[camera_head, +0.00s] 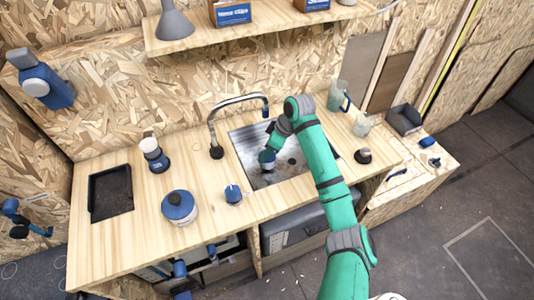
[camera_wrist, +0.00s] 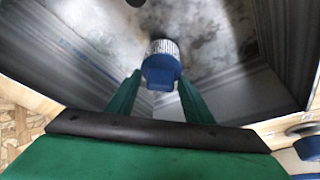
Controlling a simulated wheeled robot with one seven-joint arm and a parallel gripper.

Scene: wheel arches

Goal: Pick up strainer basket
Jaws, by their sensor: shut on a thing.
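The strainer basket (camera_wrist: 162,68) has a blue handle and a pale ribbed metal rim. In the wrist view it is between the tips of my gripper's two green fingers (camera_wrist: 160,84), which are shut on its blue part. In the head view the strainer basket (camera_head: 267,159) shows as a small blue and pale thing inside the metal sink (camera_head: 291,172), under the end of my green arm. My fingers are mostly hidden there. I cannot tell whether the basket touches the sink floor.
A tall curved faucet (camera_head: 213,122) rises left of the sink. A blue-lidded pot (camera_head: 179,207) and a blue knob-like object (camera_head: 233,194) stand left on the wooden counter. Clear cups (camera_head: 362,125) and a dark knob (camera_head: 363,156) are at the right. A shelf (camera_head: 250,32) runs above.

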